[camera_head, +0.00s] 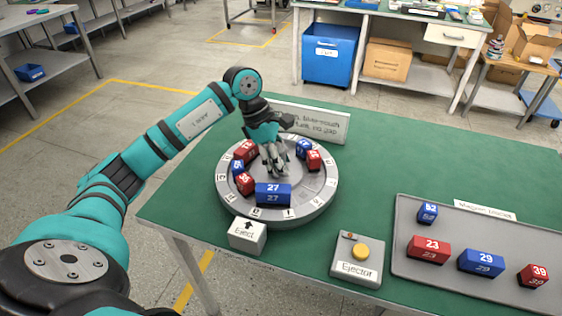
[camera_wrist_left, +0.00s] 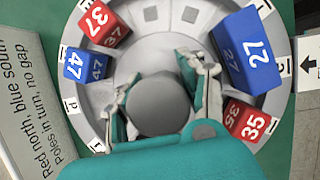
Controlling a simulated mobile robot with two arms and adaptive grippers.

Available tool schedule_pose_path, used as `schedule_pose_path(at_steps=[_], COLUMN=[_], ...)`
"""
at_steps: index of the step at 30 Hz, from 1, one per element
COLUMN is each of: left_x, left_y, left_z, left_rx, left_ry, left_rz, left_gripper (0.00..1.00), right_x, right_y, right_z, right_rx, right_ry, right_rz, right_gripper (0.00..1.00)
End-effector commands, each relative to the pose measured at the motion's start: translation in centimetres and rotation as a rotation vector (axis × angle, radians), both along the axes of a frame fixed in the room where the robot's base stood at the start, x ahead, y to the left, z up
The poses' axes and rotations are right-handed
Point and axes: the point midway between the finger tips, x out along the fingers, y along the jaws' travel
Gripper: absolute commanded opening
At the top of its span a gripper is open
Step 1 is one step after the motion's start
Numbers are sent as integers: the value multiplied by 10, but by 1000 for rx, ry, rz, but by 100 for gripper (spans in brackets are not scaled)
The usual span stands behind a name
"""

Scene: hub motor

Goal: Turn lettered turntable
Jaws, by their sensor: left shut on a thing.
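The round grey turntable (camera_head: 315,199) stands on the green table, with small letter labels on its rim and red and blue numbered blocks around it. A large blue block 27 (camera_head: 273,195) is at the front; a red block 35 (camera_head: 245,184) is left of it. The wrist view shows a red block 37 (camera_wrist_left: 104,24) and a blue block 47 (camera_wrist_left: 83,66). My left gripper (camera_head: 274,163) reaches down over the centre, its fingers shut on the round grey hub (camera_wrist_left: 160,95). The fingers hide part of the hub. My right gripper is not in view.
A white sign (camera_head: 325,124) stands behind the turntable. An Eject block (camera_head: 247,236) with an arrow sits at its front, and an ejector box (camera_head: 357,262) with a yellow button is to the right. A grey tray (camera_head: 480,224) holds several numbered blocks. The green table behind the tray is clear.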

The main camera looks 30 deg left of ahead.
Motion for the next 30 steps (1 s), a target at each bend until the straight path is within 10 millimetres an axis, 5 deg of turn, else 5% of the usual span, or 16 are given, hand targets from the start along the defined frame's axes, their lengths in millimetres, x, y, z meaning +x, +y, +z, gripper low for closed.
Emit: schedule_pose_path(at_steps=[16,17,18,23,30], left_x=[2,2,2,2,1], left_y=[1,1,1,1,0], left_z=[3,3,4,2,2], left_rx=[0,0,0,-1,-1], left_ry=[-13,-13,-13,-8,-4], left_rz=[-11,-11,-11,-12,-14], left_gripper=[0,43,48,67,67], right_x=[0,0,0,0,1], right_y=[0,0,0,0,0], right_z=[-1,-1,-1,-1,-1], right_rx=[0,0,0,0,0], right_ry=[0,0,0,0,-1], right_rz=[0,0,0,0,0], right_gripper=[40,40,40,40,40])
